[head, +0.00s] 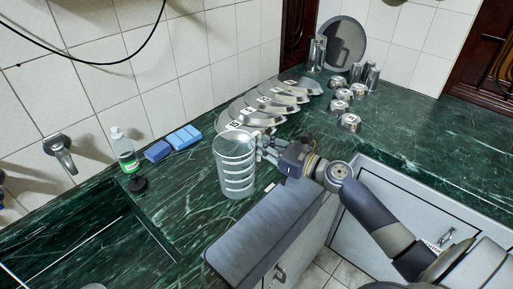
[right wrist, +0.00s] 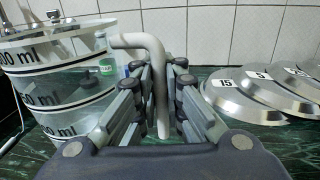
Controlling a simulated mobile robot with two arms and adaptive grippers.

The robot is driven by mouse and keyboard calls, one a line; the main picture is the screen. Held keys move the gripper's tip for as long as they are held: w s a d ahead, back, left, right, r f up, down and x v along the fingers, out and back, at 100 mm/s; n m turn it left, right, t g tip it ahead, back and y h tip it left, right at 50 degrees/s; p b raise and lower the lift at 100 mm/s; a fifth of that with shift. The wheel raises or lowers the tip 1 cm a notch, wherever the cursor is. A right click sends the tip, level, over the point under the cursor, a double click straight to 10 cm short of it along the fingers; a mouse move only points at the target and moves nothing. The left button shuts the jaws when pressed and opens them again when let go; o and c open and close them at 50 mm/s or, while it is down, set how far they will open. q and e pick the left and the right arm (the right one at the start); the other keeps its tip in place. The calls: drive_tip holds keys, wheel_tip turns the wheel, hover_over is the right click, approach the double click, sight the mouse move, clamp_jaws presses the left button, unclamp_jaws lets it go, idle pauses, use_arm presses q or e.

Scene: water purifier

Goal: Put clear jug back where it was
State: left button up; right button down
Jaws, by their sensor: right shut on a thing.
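The clear jug (head: 235,165) is a tall transparent cylinder with several pale bands. It is upright at the front part of the green marble counter, close to the sink's right side. In the right wrist view the jug (right wrist: 62,85) fills the left side, with "ml" marks and a pale bent handle (right wrist: 160,85). My right gripper (head: 265,148) reaches the jug from the right and is shut on its handle, between the fingers (right wrist: 160,95). I cannot tell if the jug's base touches the counter. My left gripper is not in view.
Numbered metal lids or plates (head: 262,106) lie in a row behind the jug. Blue sponges (head: 183,138), a soap bottle (head: 124,150) and a faucet (head: 60,152) are at left by the sink (head: 95,245). Metal bowls (head: 349,122) and cups stand at the back right. The right counter is clear.

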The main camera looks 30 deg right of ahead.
drive_tip(key=shift+w+d+f+b, duration=0.1)
drive_tip(key=shift+w+d+f, duration=0.15)
drive_tip(key=shift+w+f, duration=0.35)
drive_tip(key=shift+w+d+f+b, duration=0.2)
drive_tip(key=shift+w+f, duration=0.2)
drive_tip(key=shift+f, duration=0.3)
drive_tip(key=shift+w+d+f+b, duration=0.1)
drive_tip(key=shift+w+d+f, duration=0.15)
drive_tip(key=shift+w+f, duration=0.35)
drive_tip(key=shift+s, duration=0.1)
drive_tip(key=shift+f, duration=0.15)
drive_tip(key=c, duration=1.7)
unclamp_jaws()
drive_tip(key=b+v, duration=0.1)
drive_tip(key=v, duration=0.9)
drive_tip(key=shift+s+d, duration=0.1)
drive_tip(key=shift+s, duration=0.25)
drive_tip(key=shift+s+d+b, duration=0.3)
drive_tip(key=shift+s+d, duration=0.05)
drive_tip(key=shift+s, duration=0.25)
